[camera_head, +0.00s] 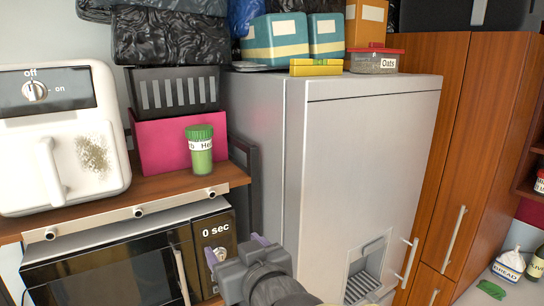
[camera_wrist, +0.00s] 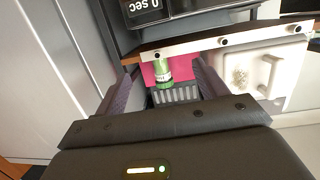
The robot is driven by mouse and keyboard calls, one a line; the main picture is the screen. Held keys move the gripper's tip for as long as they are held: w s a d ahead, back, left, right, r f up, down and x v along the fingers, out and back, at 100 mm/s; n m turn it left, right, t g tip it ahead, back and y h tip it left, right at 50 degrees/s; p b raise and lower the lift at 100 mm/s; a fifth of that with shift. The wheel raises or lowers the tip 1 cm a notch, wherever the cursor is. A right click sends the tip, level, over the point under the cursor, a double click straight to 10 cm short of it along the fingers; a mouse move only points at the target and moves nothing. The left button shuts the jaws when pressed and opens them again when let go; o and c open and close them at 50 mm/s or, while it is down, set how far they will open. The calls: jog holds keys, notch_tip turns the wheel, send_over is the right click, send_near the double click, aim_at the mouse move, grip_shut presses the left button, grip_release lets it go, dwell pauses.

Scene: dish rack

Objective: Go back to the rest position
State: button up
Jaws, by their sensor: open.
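My gripper (camera_head: 237,247) is open and empty in the head view, in front of the microwave's right end and the fridge's left side. It also shows in the wrist view (camera_wrist: 165,75), with its two fingers apart and nothing between them. A green-lidded herb jar (camera_head: 201,150) stands upright on the wooden shelf, above and behind my gripper. The jar (camera_wrist: 161,72) appears upside down in the wrist view, beyond the fingers and apart from them.
A white air fryer (camera_head: 60,135) and a pink box (camera_head: 160,148) stand on the wooden shelf (camera_head: 170,188). A microwave (camera_head: 120,265) sits below. A large grey fridge (camera_head: 360,150) stands to the right, with boxes on top. Wooden cabinets (camera_head: 480,150) stand further right.

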jog(key=w+d+f+m+g+h+b, duration=0.15)
jog(key=d+f+g+h+b, duration=0.35)
jog(key=f, duration=0.8)
jog(key=s+d+f+m+g+h+b, duration=0.1)
jog(key=s+d+f+m+g+b, duration=0.1)
jog(key=d+f, duration=0.6)
jog(key=s+d+f+m+g+h+b, duration=0.1)
jog(key=s+d+f+g+b, duration=0.3)
jog(key=f, duration=1.1)
jog(key=s+d+m, duration=0.1)
jog(key=s+d, duration=0.1)
jog(key=d, duration=0.2)
jog(key=shift+s+d+b, duration=0.25)
jog(key=shift+s+b, duration=0.1)
